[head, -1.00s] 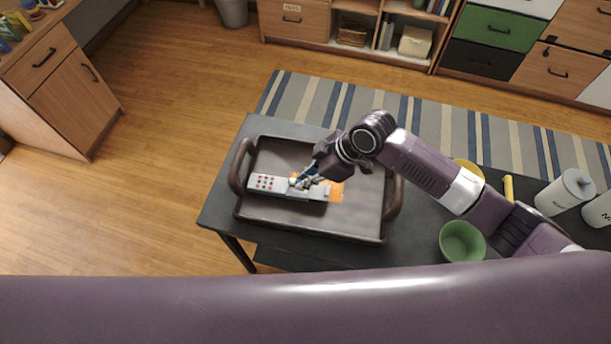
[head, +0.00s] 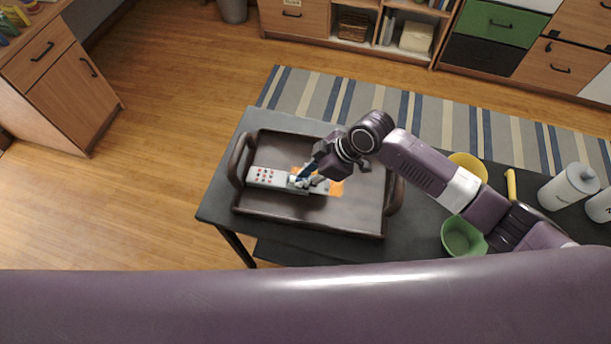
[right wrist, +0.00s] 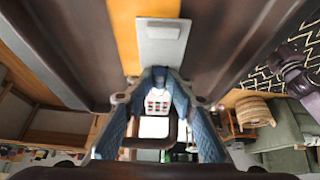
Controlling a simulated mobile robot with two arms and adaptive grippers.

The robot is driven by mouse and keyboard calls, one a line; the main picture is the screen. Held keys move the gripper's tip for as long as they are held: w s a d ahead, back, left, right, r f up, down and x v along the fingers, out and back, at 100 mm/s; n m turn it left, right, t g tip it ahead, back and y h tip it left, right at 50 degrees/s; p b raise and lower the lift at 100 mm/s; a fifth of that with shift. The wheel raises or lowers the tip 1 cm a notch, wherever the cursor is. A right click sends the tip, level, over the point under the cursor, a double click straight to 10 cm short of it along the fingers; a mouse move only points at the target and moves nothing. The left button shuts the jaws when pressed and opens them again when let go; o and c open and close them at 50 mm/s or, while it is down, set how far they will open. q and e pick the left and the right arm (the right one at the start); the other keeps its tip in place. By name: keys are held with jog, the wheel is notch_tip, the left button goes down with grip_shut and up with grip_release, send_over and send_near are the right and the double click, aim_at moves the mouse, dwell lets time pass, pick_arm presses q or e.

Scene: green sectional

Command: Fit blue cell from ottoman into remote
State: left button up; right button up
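The remote (head: 268,178) is a long light-grey handset with red and dark buttons at its left end. It lies in a brown tray (head: 308,222) on a dark table. My right gripper (head: 306,183) points down over the remote's middle and hides part of it. In the right wrist view its blue-padded fingers (right wrist: 159,80) come close together at the tips, around a small blue piece, the blue cell (right wrist: 158,73), at the remote (right wrist: 160,45). Whether the cell is seated is hidden. My left gripper is out of view.
An orange patch (head: 336,188) lies in the tray beside the remote. To the right on the table (head: 408,235) are a green bowl (head: 462,237), a yellow bowl (head: 468,166) and a white canister (head: 567,187). A striped rug (head: 420,115) lies behind.

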jog(key=shift+s+d+f, duration=0.15)
jog(key=shift+d+f, duration=0.05)
jog(key=shift+f, duration=0.15)
jog(key=shift+d+r, duration=0.1)
jog(key=shift+r, duration=0.15)
jog(key=v, duration=1.1)
jog(key=shift+r, duration=0.45)
